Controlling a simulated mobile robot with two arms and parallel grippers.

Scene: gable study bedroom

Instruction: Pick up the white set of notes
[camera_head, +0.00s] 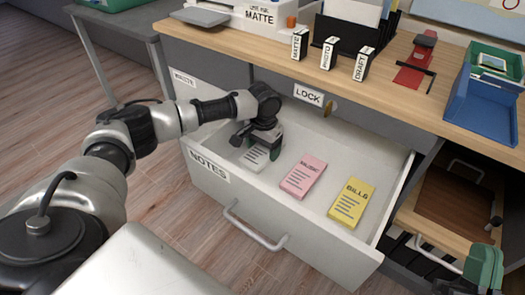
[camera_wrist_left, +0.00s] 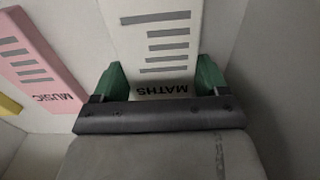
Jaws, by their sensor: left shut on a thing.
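The white set of notes (camera_head: 254,157) lies in the open drawer marked NOTES (camera_head: 222,182), at its left end. In the left wrist view the white notes (camera_wrist_left: 165,45) read MATHS and sit between the green fingertips. My left gripper (camera_head: 262,140) reaches down into the drawer and is shut on the white notes; it also shows in the left wrist view (camera_wrist_left: 160,82). The gripper hides part of the notes in the head view. My right gripper (camera_head: 484,268) shows only in part at the lower right edge, so its jaw state is unclear.
Pink MUSIC notes (camera_head: 303,177) and yellow BILLS notes (camera_head: 351,203) lie to the right in the same drawer. The desk top (camera_head: 395,85) overhangs the drawer's back. A blue bin (camera_head: 487,103) stands at the right. A second open drawer (camera_head: 455,205) is at the right.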

